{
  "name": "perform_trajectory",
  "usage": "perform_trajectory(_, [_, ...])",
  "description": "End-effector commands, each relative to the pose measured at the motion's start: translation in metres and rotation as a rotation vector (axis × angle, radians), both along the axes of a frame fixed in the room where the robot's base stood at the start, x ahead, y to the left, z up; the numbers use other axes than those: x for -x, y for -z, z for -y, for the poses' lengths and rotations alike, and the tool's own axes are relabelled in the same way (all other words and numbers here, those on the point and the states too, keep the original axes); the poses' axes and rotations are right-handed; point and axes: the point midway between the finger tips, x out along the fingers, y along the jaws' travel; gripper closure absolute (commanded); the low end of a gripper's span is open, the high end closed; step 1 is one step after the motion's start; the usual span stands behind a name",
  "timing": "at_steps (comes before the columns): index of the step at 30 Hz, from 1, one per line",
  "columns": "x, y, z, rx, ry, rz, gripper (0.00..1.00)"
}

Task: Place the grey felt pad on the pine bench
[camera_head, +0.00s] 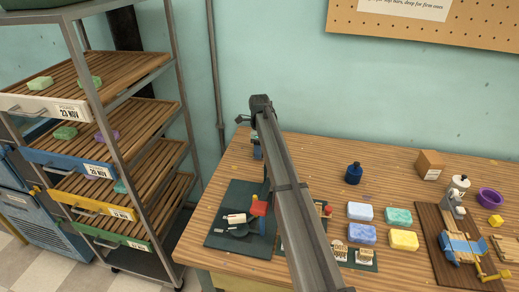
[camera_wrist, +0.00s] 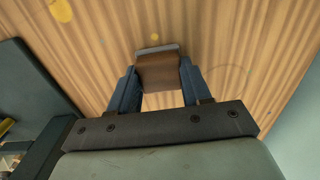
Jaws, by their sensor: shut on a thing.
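The pine bench (camera_head: 320,152) fills the lower right of the head view, and its striped top (camera_wrist: 250,60) fills most of the wrist view. My gripper (camera_wrist: 158,72) has its blue fingers shut on a brown block with a grey layer on its far end. That grey layer looks like the grey felt pad (camera_wrist: 157,49). In the head view my gripper (camera_head: 257,151) is over the bench's back left part, largely hidden behind my arm, and the held piece is not clear there. I cannot tell whether the pad touches the bench.
A dark green mat (camera_head: 222,240) with tools lies to the front left. A blue bottle (camera_head: 353,173), cardboard box (camera_head: 430,164) and several soap bars, including a teal one (camera_head: 398,217), stand to the right. A rack (camera_head: 180,90) is left of the bench. The bench's back middle is clear.

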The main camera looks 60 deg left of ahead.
Motion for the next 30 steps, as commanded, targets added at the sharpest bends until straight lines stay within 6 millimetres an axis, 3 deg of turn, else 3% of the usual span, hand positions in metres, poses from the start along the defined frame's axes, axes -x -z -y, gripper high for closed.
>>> perform_trajectory(5, [0.000,0.003,0.000,0.000,0.000,0.000,0.82])
perform_trajectory(6, [0.000,0.003,0.000,0.000,0.000,0.000,0.48])
perform_trajectory(13, [0.000,0.003,0.000,0.001,0.000,-0.001,0.27])
perform_trajectory(23, [0.000,-0.002,0.000,0.000,0.000,0.000,0.27])
perform_trajectory(30, [0.000,-0.035,-0.001,-0.002,0.000,0.001,0.27])
